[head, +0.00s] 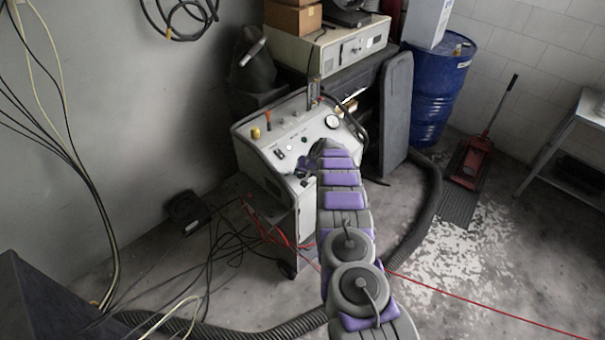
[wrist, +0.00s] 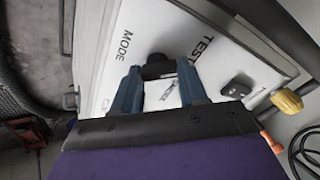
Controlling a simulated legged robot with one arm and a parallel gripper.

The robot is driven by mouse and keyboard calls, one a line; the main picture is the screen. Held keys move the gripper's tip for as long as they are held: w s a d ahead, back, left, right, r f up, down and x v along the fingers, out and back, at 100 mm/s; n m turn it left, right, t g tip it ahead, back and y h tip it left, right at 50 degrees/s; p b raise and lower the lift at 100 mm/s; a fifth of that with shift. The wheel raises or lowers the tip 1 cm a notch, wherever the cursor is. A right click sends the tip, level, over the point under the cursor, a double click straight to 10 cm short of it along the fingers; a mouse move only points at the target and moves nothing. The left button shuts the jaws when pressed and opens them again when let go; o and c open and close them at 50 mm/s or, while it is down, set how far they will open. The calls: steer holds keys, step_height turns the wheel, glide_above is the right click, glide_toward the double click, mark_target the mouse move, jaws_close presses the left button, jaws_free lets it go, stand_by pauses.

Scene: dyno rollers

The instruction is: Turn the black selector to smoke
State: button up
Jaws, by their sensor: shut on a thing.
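The black selector (wrist: 158,66) shows in the wrist view on the white panel (wrist: 210,55), beside the lettering "MODE" and "TEST". My gripper (wrist: 159,72) has its two blue fingers on either side of the selector and is shut on it. The lower part of the selector and some lettering are hidden by my fingers. No "smoke" mark can be read. In the head view, my gripper (head: 312,161) is at the right front of the white machine (head: 270,150), and my arm hides the selector there.
A second black knob (wrist: 237,87) and a yellow knob (wrist: 287,100) are to the right in the wrist view. A round gauge (head: 332,122) is on the panel behind my gripper. A blue drum (head: 432,95), red jack (head: 470,160), hoses and cables stand or lie around the machine.

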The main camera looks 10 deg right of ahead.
steer(key=m, duration=0.3)
steer(key=shift+m+b, duration=0.3)
steer(key=shift+b, duration=0.05)
steer(key=m, duration=0.4)
steer(key=shift+d+m, duration=0.15)
steer(key=shift+m, duration=0.15)
steer(key=m, duration=0.3)
steer(key=shift+w+m+g+b, duration=0.1)
steer(key=shift+m+g+b, duration=0.2)
steer(key=shift+b, duration=0.1)
steer(key=shift+m+h, duration=0.3)
steer(key=shift+m, duration=1.3)
steer(key=shift+m+b, duration=0.3)
steer(key=o, duration=1.1)
steer(key=shift+c, duration=0.2)
steer(key=p+v, duration=0.1)
steer(key=v, duration=1.6)
steer(key=shift+d+p, duration=0.2)
steer(key=shift+p, duration=0.2)
